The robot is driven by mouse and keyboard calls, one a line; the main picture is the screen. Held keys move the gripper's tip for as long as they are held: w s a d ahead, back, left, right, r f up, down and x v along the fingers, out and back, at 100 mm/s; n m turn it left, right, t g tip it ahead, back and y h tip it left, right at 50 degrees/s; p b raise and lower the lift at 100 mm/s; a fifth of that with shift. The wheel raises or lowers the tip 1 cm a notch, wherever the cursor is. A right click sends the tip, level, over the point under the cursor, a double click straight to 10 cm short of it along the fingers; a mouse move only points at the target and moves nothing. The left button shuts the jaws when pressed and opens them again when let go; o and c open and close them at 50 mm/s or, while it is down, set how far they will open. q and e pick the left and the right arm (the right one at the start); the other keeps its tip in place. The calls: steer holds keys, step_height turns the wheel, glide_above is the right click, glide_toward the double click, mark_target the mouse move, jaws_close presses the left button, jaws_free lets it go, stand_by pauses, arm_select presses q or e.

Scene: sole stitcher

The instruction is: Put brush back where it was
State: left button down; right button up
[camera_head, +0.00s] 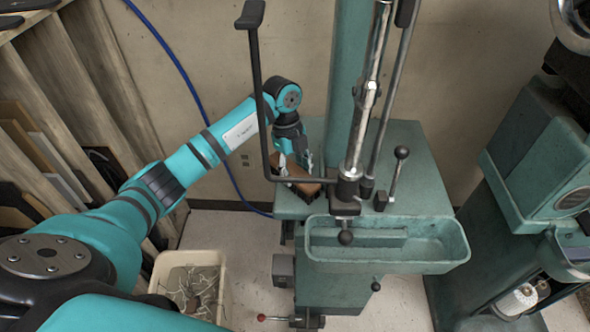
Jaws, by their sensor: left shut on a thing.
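The brush (297,170), with a brown wooden back, is at the left rear of the green machine's flat top, behind a black bent bar. My left gripper (292,160) is over it, pointing down, and is shut on it. The bar and the gripper hide part of the brush. I cannot tell whether the brush rests on the machine top or is held just above it. My right gripper is not in view.
The green machine top (425,180) has a column, chrome rods and a lever close to the gripper. A green trough (440,262) hangs at its front. A bin (160,262) with scraps stands on the floor. A wooden rack (75,70) is at left, another machine (530,150) at right.

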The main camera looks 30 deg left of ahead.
mark_target(289, 166)
arm_select(q)
steer(key=shift+f, duration=0.1)
steer(key=c, duration=0.7)
jaws_free()
step_height(289, 166, up, 12)
steer(key=a, duration=0.2)
steer(key=shift+w+b, duration=0.3)
steer(key=shift+b, duration=0.05)
